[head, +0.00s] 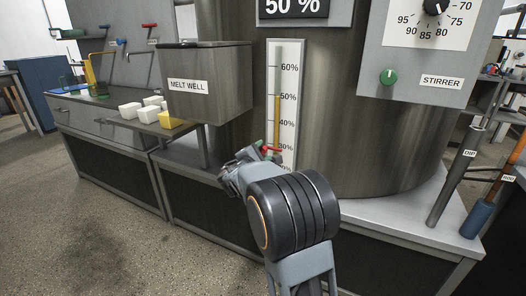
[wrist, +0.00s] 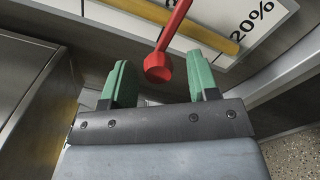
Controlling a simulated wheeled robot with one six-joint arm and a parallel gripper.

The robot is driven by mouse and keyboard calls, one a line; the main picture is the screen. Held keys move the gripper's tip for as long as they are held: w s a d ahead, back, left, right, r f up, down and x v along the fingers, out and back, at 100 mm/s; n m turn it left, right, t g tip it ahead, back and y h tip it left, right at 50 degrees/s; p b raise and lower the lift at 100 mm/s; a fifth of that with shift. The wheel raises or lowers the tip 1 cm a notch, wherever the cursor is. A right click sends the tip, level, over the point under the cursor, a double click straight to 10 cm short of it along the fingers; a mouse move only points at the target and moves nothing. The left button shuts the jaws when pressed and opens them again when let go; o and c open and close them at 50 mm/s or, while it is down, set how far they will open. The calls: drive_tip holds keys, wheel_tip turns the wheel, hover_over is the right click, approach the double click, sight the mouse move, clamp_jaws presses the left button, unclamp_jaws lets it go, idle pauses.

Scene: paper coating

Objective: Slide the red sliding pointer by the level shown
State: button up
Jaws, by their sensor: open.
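The level gauge (head: 272,75) is a white upright scale on the front of the large steel tank. Its amber column (head: 278,120) tops out at about 50%. The red sliding pointer (head: 272,150) is near the scale's low end, partly hidden by my gripper (head: 265,150). In the wrist view, the pointer's red rounded knob (wrist: 159,66) lies between the two green fingers of my gripper (wrist: 161,80), with gaps on both sides. The fingers are open and hold nothing. The 20% mark and the amber column (wrist: 190,22) show behind the pointer.
A sign (head: 293,8) above the gauge reads 50 %. The melt well box (head: 208,90) stands left of the gauge, beside a shelf with white and yellow blocks. Dip and rod tools stand at far right.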

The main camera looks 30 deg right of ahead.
drive_tip(key=p+v, duration=0.2)
drive_tip(key=v, duration=1)
drive_tip(key=shift+a, duration=0.25)
drive_tip(key=shift+s, duration=0.1)
